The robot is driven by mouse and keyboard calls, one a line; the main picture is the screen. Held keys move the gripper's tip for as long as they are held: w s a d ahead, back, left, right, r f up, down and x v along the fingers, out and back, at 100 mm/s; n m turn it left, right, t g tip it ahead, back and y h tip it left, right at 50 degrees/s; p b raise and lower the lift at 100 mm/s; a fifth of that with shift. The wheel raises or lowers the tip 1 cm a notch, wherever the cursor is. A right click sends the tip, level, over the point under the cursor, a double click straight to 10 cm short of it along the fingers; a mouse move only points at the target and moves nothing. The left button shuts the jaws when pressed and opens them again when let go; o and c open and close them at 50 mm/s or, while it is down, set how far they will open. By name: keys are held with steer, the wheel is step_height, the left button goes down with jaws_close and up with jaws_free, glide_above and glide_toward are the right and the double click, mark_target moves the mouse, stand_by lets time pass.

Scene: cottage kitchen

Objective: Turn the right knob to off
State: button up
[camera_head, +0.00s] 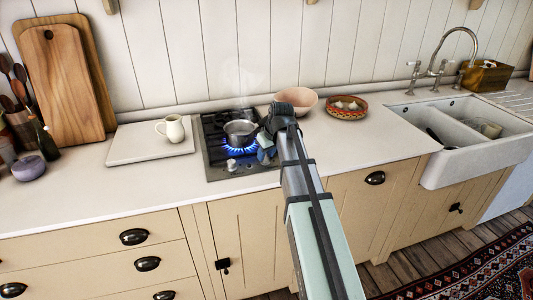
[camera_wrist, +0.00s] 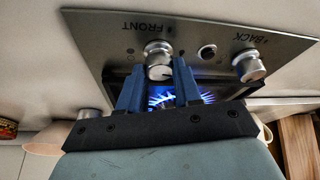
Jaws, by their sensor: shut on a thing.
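The steel hob (camera_head: 222,172) is set into the pale worktop, with blue flame (camera_head: 238,149) under a steel saucepan (camera_head: 241,129). The right knob (camera_wrist: 158,58), marked FRONT, is silver; in the wrist view it stands between my blue fingertips. My gripper (camera_wrist: 160,74) is shut on this knob. In the head view my gripper (camera_head: 266,153) is at the hob's front right and hides that knob. The left knob (camera_head: 232,165), marked BACK, is clear of my gripper and also shows in the wrist view (camera_wrist: 248,65). Blue flame shows between my fingers in the wrist view.
A pinkish bowl (camera_head: 297,101) and a patterned dish (camera_head: 346,108) stand right of the hob. A cream jug (camera_head: 172,128) stands on a pale board (camera_head: 124,150) to the left. A white sink (camera_head: 465,140) is at the right.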

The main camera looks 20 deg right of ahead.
steer(key=m+h, duration=0.1)
steer(key=m, duration=0.2)
steer(key=shift+a+m, duration=0.15)
steer(key=shift+m, duration=0.15)
steer(key=m+h, duration=0.1)
steer(key=m, duration=0.2)
steer(key=shift+a+m+h, duration=0.1)
steer(key=shift+m+h, duration=0.3)
steer(key=m+h, duration=0.1)
steer(key=m, duration=0.2)
steer(key=m+g, duration=0.1)
steer(key=m, duration=0.1)
steer(key=shift+w+a+m+h, duration=0.1)
steer(key=shift+m+h, duration=0.3)
steer(key=shift+m+g, duration=0.3)
steer(key=o, duration=1)
steer(key=shift+o, duration=0.2)
steer(key=v, duration=1.4)
